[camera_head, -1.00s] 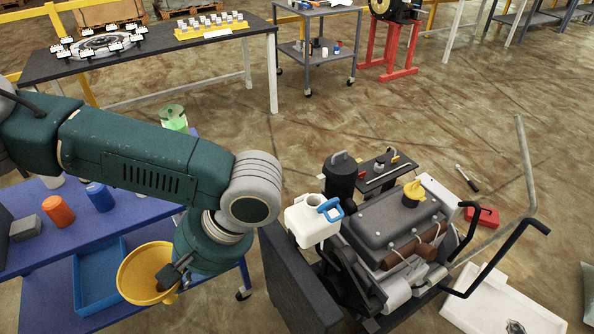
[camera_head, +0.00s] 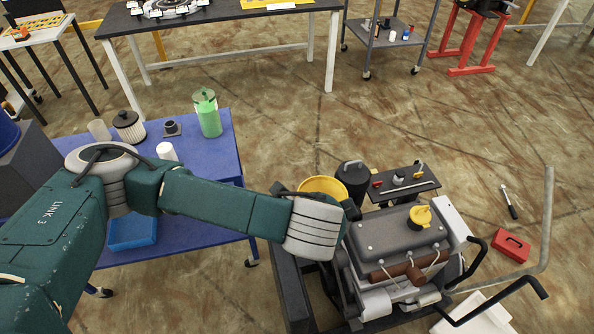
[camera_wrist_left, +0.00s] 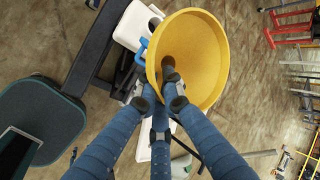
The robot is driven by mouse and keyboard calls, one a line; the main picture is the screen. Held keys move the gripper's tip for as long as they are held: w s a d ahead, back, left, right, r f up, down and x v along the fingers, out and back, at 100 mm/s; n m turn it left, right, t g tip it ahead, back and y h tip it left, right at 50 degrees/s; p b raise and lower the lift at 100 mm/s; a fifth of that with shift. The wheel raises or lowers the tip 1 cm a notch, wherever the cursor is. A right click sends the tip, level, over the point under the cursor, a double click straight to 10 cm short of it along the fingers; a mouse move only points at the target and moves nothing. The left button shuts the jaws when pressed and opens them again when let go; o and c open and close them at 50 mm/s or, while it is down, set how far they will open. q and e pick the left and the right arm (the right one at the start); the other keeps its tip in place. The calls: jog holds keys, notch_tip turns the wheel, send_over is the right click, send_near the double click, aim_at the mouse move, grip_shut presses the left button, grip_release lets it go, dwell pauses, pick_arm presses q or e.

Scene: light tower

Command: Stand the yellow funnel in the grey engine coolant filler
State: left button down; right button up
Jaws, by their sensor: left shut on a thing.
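The yellow funnel (camera_head: 323,187) shows as a part of its wide rim just behind my left arm's wrist, at the left side of the engine (camera_head: 400,235). In the left wrist view the funnel (camera_wrist_left: 205,45) is seen into its bowl. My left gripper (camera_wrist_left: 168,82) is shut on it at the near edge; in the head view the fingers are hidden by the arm. A white tank (camera_wrist_left: 136,24) with a blue part (camera_wrist_left: 142,50) lies partly behind the funnel in the wrist view. The filler opening is not clearly visible, and the head view hides the tank. My right gripper is out of view.
A black canister (camera_head: 352,176) stands close behind the funnel. A yellow cap (camera_head: 420,214) sits on the engine. A dark tool table (camera_head: 405,186) is behind it. The blue bench (camera_head: 215,160) at left holds a green-filled jar (camera_head: 207,115). Floor at right holds a red box (camera_head: 512,245).

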aim_at(318, 185)
pick_arm(q)
jog(key=w+m, duration=0.1)
jog(key=w+r+m+h+p, duration=0.1)
jog(key=w+r+m+p, duration=0.1)
jog(key=shift+w+g+h, duration=0.35)
jog(key=shift+g+h, duration=0.05)
jog(key=w, duration=0.1)
jog(key=w+m+h+p, duration=0.1)
jog(key=w+a+m+p, duration=0.1)
jog(key=shift+w+r+g, duration=0.15)
jog(key=shift+w+g, duration=0.15)
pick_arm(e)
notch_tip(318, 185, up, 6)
pick_arm(q)
jog(key=shift+w+a+f+m+g+h+b, duration=0.3)
jog(key=shift+w+a+f+m+b, duration=0.65)
jog(key=shift+f, duration=1.6)
jog(key=shift+w+a+f+m+g+h+b, duration=0.1)
jog(key=shift+w+a+f+m+h+b, duration=0.4)
jog(key=shift+f+b, duration=1.4)
jog(key=shift+w+a+f+m+g+h+b, duration=0.2)
jog(key=shift+w+a+f+m+b, duration=0.45)
jog(key=shift+f, duration=2.5)
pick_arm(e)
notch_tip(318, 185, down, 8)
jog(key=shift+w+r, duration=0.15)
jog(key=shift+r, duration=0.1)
pick_arm(q)
jog(key=shift+w, duration=0.3)
